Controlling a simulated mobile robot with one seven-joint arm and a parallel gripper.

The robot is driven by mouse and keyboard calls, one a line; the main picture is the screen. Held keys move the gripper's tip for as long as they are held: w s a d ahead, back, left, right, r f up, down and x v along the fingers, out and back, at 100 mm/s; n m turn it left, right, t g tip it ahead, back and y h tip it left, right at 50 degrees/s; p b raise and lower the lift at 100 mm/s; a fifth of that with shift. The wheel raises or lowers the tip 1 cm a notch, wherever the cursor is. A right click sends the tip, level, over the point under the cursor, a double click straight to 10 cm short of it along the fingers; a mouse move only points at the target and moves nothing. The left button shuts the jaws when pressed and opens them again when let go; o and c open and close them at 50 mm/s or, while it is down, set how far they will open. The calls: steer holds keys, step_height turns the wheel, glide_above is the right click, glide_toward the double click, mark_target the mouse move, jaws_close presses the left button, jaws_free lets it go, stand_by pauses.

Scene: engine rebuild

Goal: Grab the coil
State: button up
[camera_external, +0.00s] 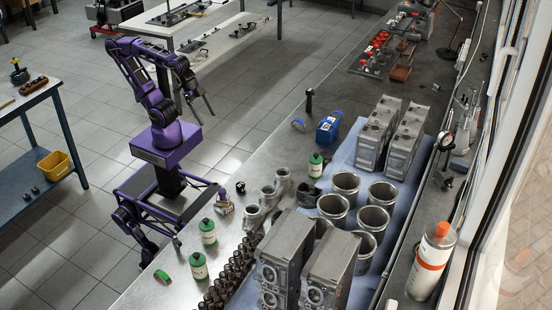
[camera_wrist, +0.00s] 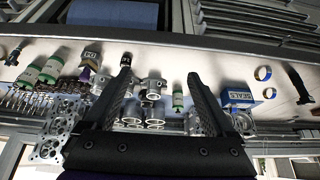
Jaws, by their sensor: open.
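I cannot tell for sure which item is the coil. One candidate is a small black labelled part (camera_external: 240,186) near the bench's robot-side edge; it also shows in the wrist view (camera_wrist: 126,61), just beyond my left fingertip. Another is a slim black piece with a wider head (camera_external: 309,100) farther along that edge, at the right of the wrist view (camera_wrist: 299,85). My gripper (camera_external: 203,111) is open and empty, in the air beside the bench and apart from everything. Its two fingers (camera_wrist: 160,78) are spread wide in the wrist view.
The bench holds green bottles (camera_external: 208,232), a brownish labelled part (camera_external: 224,204), a blue seals box (camera_external: 327,130), metal cylinders (camera_external: 333,207) and engine blocks (camera_external: 331,268). A spray can (camera_external: 431,260) stands behind.

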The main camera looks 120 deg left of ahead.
steer(key=c, duration=0.4)
steer(key=shift+o, duration=0.2)
